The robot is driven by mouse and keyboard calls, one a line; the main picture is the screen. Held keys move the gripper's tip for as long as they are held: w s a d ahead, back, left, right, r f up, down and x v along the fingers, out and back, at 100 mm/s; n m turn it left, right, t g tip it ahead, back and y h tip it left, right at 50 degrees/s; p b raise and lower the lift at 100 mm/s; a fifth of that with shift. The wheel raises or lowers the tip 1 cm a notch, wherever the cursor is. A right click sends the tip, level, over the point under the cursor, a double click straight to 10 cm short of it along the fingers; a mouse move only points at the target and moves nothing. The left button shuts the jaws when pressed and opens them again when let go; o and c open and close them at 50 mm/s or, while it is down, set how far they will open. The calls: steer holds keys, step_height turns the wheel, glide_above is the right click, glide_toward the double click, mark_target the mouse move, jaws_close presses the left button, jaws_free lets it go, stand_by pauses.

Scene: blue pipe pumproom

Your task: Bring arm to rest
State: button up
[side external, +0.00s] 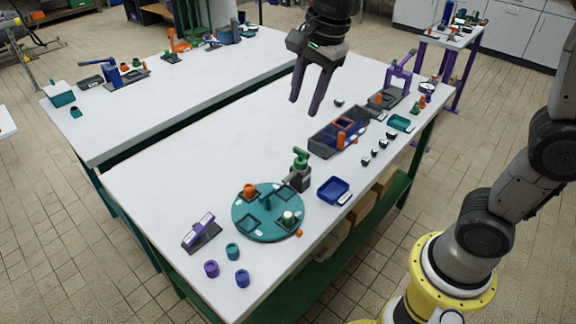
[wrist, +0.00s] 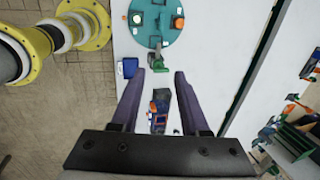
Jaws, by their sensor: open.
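My gripper (side external: 309,101) hangs above the white table (side external: 187,163), with its two purple fingers pointing down. The fingers are apart, nothing is between them, and they touch nothing. In the wrist view my gripper (wrist: 160,73) shows its spread fingers over the table, with a grey and blue tray (wrist: 159,124) lying below, beyond the gap.
A teal round plate (side external: 266,229) with blocks, a blue tray (side external: 334,191), a green-topped grey fixture (side external: 300,170), a long dark tray (side external: 325,142) and a purple frame (side external: 401,72) stand on the near table.

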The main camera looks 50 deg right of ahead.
steer(key=s+d+r+n+t, duration=0.1)
steer(key=s+d+n, duration=0.1)
steer(key=s, duration=0.3)
steer(key=s+d+r+n+t, duration=0.1)
steer(key=s+d+n, duration=0.15)
steer(key=s, duration=0.35)
steer(key=s+f+n, duration=0.6)
steer(key=s+n, duration=0.2)
steer(key=n, duration=0.5)
steer(key=shift+s+f+t, duration=0.15)
steer(key=shift+f+t, duration=0.15)
steer(key=shift+t, duration=0.1)
